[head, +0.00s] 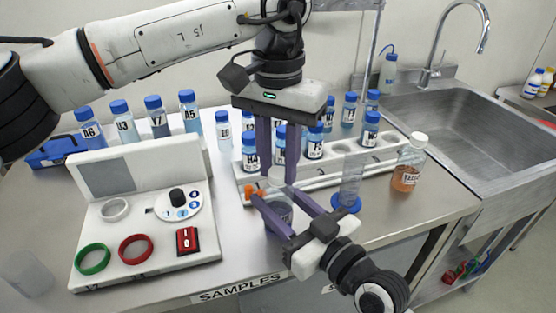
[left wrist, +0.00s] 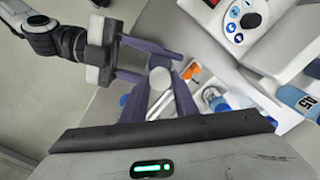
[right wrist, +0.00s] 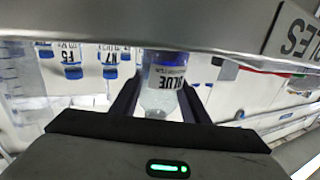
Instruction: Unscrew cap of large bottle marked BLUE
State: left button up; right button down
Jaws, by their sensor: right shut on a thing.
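The large bottle marked BLUE (right wrist: 165,80) stands between the fingers of my right gripper (head: 285,222), which is shut on its body. In the head view the bottle (head: 279,210) is near the table's front edge, partly hidden by those fingers. Its pale cap (head: 277,176) is on top; it also shows as a round disc in the left wrist view (left wrist: 160,78). My left gripper (head: 277,180) points straight down from above. Its fingers are apart, with tips on either side of the cap; contact is not clear.
A white control panel (head: 140,245) with rings and a dial stands to the left. A rack (head: 390,152) of small blue-capped bottles is behind. A graduated cylinder (head: 351,180) and an orange-filled bottle (head: 408,168) stand to the right, before the sink (head: 470,125).

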pick_arm(q)
grip_shut()
jog(key=n, duration=0.3)
jog(key=shift+n, duration=0.4)
jog(key=n, duration=1)
jog(key=shift+n, duration=0.3)
jog(key=n, duration=0.6)
jog(key=shift+r, duration=0.1)
jog(key=n, duration=0.4)
jog(key=shift+n, duration=0.4)
jog(key=n, duration=1)
jog(key=shift+n, duration=0.3)
jog(key=n, duration=1.2)
jog(key=shift+n, duration=0.4)
jog(key=n, duration=0.5)
jog(key=shift+r+n, duration=0.1)
jog(key=shift+n, duration=0.2)
